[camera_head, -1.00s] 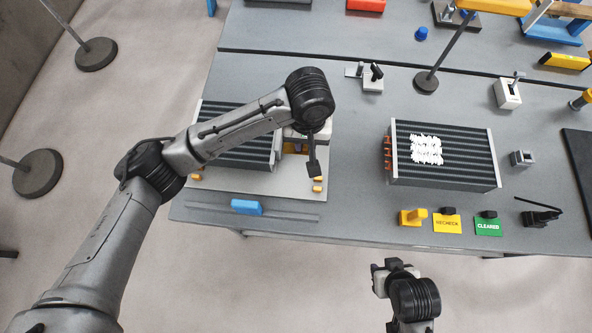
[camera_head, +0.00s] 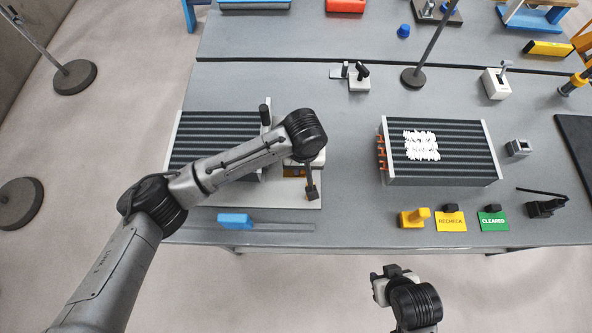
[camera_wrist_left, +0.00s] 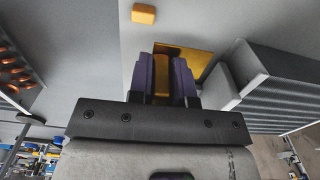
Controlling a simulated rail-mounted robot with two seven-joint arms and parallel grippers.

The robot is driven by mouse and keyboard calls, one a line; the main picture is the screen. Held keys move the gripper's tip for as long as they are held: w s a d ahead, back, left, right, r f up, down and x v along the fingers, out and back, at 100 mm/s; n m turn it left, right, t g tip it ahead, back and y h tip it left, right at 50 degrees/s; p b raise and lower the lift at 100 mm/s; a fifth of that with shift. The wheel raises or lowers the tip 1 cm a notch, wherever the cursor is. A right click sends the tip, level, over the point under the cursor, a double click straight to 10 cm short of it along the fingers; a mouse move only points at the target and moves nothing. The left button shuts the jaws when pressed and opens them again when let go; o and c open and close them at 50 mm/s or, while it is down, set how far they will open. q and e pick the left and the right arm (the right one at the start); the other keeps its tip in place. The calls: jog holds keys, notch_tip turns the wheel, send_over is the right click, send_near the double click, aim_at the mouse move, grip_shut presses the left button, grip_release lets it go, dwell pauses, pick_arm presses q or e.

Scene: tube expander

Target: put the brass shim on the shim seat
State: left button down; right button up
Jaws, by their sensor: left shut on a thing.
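My left gripper (camera_wrist_left: 168,78) has purple fingers in the left wrist view, shut on a brass-coloured piece (camera_wrist_left: 178,83), which I take for the brass shim. Behind the fingertips lies a flat gold-yellow surface (camera_wrist_left: 200,58); I cannot tell whether it is the shim seat or part of the shim.
A finned block with copper tubes (camera_head: 470,150) stands to the right. A yellow block (camera_head: 415,217), RECHECK (camera_head: 451,221) and CLEARED (camera_head: 493,221) cards line the front edge. A blue block (camera_head: 235,220) lies at the front left. The table between the finned blocks is mostly clear.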

pick_arm(q)
jog(key=shift+w+a+f, duration=0.5)
jog(key=shift+a+f, duration=0.05)
jog(key=shift+a, duration=0.25)
jog(key=shift+f+b, duration=0.6)
jog(key=shift+f, duration=1.45)
jog(key=c, duration=1.1)
grip_release()
jog(key=shift+f, duration=0.1)
jog(key=shift+o, duration=0.2)
notch_tip(320, 180, up, 11)
jog(key=shift+f+p, duration=0.1)
jog(key=shift+p, duration=1.1)
jog(key=shift+r, duration=0.75)
